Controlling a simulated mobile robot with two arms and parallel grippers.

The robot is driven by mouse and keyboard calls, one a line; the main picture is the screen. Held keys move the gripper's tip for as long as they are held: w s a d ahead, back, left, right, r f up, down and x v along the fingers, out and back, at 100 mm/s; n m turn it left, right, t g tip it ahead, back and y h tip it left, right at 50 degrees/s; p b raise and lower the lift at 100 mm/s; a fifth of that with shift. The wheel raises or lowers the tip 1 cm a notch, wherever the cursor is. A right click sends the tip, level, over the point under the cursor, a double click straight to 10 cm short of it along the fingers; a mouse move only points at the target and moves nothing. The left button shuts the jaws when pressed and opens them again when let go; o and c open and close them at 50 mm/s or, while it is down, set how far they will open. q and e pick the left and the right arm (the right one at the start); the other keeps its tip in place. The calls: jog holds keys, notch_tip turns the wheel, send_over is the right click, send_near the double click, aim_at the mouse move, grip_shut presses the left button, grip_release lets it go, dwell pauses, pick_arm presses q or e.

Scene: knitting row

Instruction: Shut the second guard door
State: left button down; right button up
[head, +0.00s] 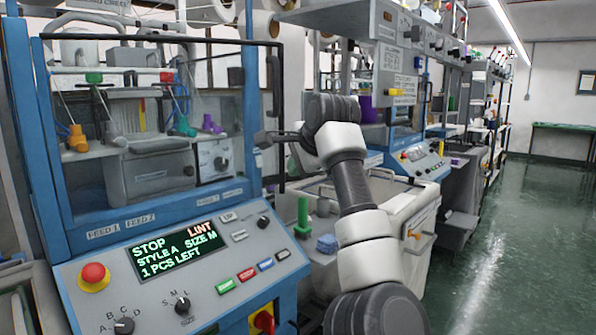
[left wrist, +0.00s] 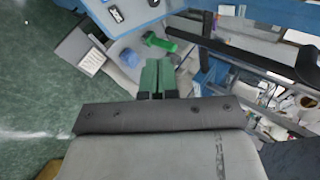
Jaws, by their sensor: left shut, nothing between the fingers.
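In the head view the near knitting machine has a clear guard door (head: 228,100) with a dark frame across its front. A dark upright handle (head: 273,95) stands at its right edge. I cannot tell whether this door is fully shut. The second machine, further back, also has a clear front (head: 405,112), small and partly hidden. My left gripper (head: 264,138) is shut and empty, close to the lower part of the near handle; contact is unclear. Its closed fingers also show in the left wrist view (left wrist: 158,78), with a dark bar (left wrist: 245,55) beyond them. My right gripper is not in view.
The near control panel (head: 180,262) reads STOP, LINT, STYLE A, SIZE M, 1 PCS LEFT. A light bin (head: 400,215) stands between the machines, near a green-handled tool (head: 303,215) and a blue cloth (head: 327,243). Green floor (head: 500,240) is clear at right.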

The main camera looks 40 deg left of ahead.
aim_at(274, 186)
pick_arm(q)
jog(key=x, duration=0.3)
jog(key=r+p+x, duration=0.1)
jog(key=x, duration=0.2)
jog(key=a+x, duration=0.1)
jog(key=x, duration=0.2)
jog(key=shift+w+a, duration=0.3)
jog(key=shift+w+a+p, duration=0.2)
jog(key=shift+a+p, duration=0.2)
jog(key=shift+a, duration=0.2)
jog(key=shift+w+a+f, duration=0.1)
